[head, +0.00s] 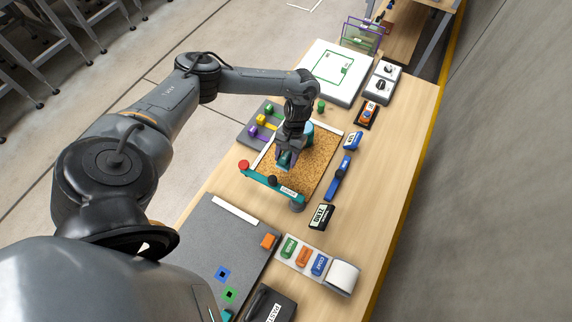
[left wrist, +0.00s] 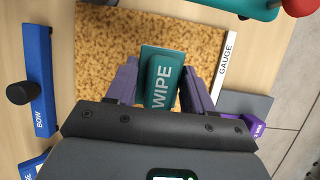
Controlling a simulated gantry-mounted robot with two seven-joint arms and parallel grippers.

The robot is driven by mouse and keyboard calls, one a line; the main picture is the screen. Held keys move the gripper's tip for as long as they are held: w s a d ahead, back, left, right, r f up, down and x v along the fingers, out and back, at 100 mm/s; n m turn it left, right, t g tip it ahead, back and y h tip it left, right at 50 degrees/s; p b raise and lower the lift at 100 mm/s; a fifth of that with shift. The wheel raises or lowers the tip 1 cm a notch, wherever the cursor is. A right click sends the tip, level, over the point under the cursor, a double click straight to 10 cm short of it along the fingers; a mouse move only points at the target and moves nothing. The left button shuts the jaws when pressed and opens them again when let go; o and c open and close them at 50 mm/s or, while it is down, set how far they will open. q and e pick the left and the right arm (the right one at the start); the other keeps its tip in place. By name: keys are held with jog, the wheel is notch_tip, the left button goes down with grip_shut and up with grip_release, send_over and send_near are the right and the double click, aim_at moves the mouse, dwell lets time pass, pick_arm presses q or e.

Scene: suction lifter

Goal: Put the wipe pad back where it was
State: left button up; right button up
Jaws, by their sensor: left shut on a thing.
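My left gripper (head: 286,158) is over the cork mat (head: 318,160) on the table. It is shut on the teal wipe pad (left wrist: 160,72), which lies between the two purple fingers of the gripper (left wrist: 163,85) with its white WIPE label showing. In the head view the pad (head: 285,160) shows only as a small teal patch at the fingertips. The cork mat also shows behind the pad in the left wrist view (left wrist: 105,50). I cannot tell whether the pad touches the mat. My right gripper is not in view.
A teal bar with a red end (head: 262,179) lies along the mat's near edge. A blue BOW tool (head: 338,178) lies to the right. A grey tray with coloured blocks (head: 252,133) is to the left. A white GAUGE strip (left wrist: 226,68) edges the mat.

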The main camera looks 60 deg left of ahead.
aim_at(286, 164)
pick_arm(q)
jog(key=shift+f+b, duration=0.85)
jog(key=shift+f, duration=1.45)
jog(key=shift+f, duration=0.1)
jog(key=o, duration=0.9)
jog(key=shift+o, duration=0.2)
jog(key=p+v, duration=0.4)
jog(key=v, duration=0.8)
